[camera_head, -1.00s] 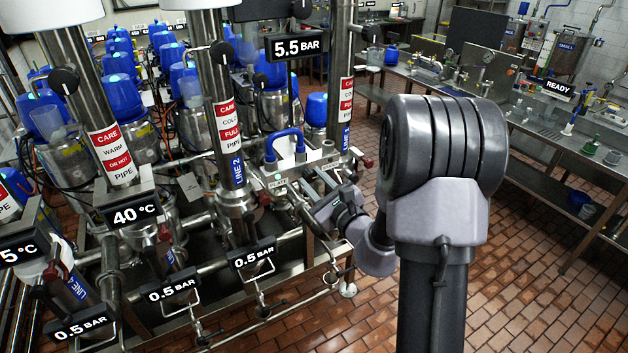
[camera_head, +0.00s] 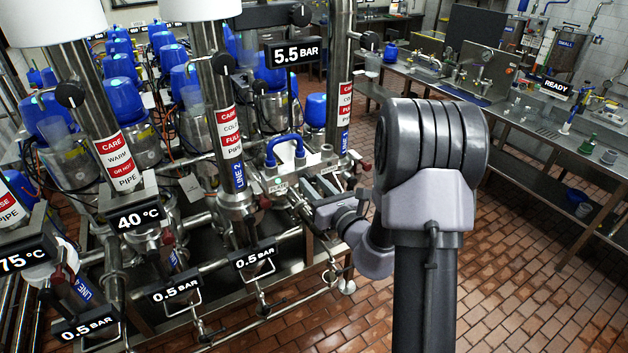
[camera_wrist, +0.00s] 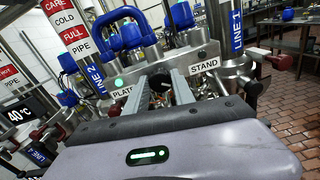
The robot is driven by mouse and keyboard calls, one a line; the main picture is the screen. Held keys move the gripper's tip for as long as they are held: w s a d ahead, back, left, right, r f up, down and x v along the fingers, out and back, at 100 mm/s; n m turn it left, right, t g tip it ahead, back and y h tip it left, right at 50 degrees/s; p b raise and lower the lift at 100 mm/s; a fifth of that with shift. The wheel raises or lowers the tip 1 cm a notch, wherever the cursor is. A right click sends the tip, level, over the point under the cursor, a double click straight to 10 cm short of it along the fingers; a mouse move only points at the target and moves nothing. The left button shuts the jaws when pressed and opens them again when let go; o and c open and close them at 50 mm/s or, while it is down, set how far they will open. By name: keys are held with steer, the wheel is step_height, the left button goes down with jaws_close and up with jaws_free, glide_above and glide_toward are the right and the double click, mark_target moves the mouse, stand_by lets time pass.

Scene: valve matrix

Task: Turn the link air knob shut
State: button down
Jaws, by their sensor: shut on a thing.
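My gripper (camera_head: 308,188) reaches from the right to the pipe rack, just below the blue hose loop (camera_head: 285,146). In the wrist view its two grey fingers (camera_wrist: 161,88) point away from me, between the PLATE label (camera_wrist: 122,92) and the STAND label (camera_wrist: 205,64). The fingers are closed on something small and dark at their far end. It sits where the link air knob would be, but its shape and turn angle are mostly hidden by the fingers. A 5.5 BAR display (camera_head: 296,53) hangs above.
The LINE 2 pipe (camera_head: 222,120) stands left of my gripper and the LINE 1 pipe (camera_head: 341,90) behind it. Dark red-handled valves and 0.5 BAR displays (camera_head: 254,257) fill the rack. Open tiled floor (camera_head: 530,270) lies at right, before a steel bench (camera_head: 560,150).

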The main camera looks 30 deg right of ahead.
steer(key=m+p, duration=0.1)
steer(key=m, duration=0.1)
steer(key=m+p, duration=0.1)
steer(key=m, duration=0.1)
steer(key=m+p, duration=0.2)
steer(key=shift+d+r+m, duration=0.1)
steer(key=shift+r+m, duration=0.15)
steer(key=shift+m, duration=0.05)
steer(key=m+p, duration=0.3)
steer(key=m, duration=0.1)
steer(key=shift+f+m, duration=0.15)
steer(key=shift+m, duration=0.25)
steer(key=c, duration=1.1)
jaws_free()
steer(key=shift+w+f, duration=0.1)
steer(key=shift+o, duration=0.2)
